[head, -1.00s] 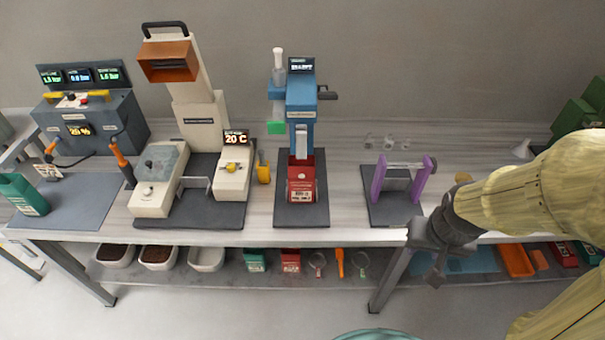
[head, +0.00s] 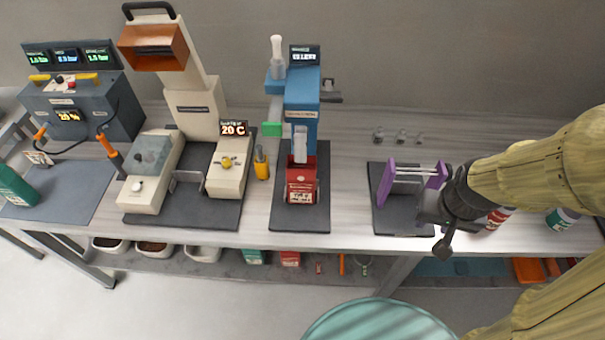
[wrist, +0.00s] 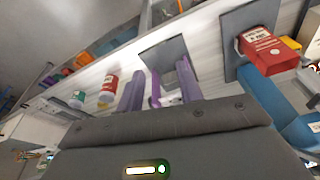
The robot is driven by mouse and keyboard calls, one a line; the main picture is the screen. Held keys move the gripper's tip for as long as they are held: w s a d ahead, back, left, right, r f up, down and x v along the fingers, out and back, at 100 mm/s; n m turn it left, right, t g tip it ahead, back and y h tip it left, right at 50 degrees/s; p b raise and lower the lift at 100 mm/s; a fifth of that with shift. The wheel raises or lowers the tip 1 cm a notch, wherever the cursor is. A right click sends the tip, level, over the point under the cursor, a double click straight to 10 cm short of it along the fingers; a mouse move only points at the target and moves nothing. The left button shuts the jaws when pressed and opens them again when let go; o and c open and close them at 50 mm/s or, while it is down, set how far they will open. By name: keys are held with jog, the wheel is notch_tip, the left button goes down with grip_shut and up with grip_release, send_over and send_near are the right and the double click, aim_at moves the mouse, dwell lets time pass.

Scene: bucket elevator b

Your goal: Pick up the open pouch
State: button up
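A red pouch (head: 301,184) with a white label stands upright on a dark mat under the blue machine (head: 302,105). It also shows in the wrist view (wrist: 268,50) at the upper right. I cannot see clearly whether its top is open.
A yellow-handled tool (head: 261,164) and a white scale-like device (head: 229,167) are left of the pouch. A red-and-white container (head: 497,217) is right of my gripper. Small clear pieces (head: 400,136) lie behind.

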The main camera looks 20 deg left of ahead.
jog(key=shift+o, duration=0.2)
jog(key=o, duration=1.4)
jog(key=shift+t+y, duration=0.3)
jog(key=shift+t, duration=0.4)
jog(key=w+a+f+b, duration=0.1)
jog(key=a+f, duration=0.1)
jog(key=w+a+f+b, duration=0.2)
jog(key=shift+f, duration=0.15)
jog(key=shift+c, duration=0.2)
jog(key=w+a+f+t+y+b, duration=0.1)
jog(key=w+a+f+t+b, duration=0.2)
jog(key=a+f+b, duration=0.3)
jog(key=w+a+f+t+b, duration=0.25)
jog(key=w+a+f, duration=0.2)
jog(key=a, duration=0.25)
jog(key=s+a+f+n+t+y+b, duration=0.1)
jog(key=s+a+f+t+b, duration=0.1)
jog(key=s+a+t+b, duration=0.1)
jog(key=s+a+f+n+t+y+b, duration=0.1)
jog(key=s+a+f+t+b, duration=0.2)
jog(key=a+t+b, duration=0.2)
jog(key=a+b, duration=0.3)
jog(key=a, duration=0.2)
jog(key=shift+a+f+n+y, duration=0.15)
jog(key=shift+a+n+y, duration=0.1)
jog(key=shift+n+y, duration=0.15)
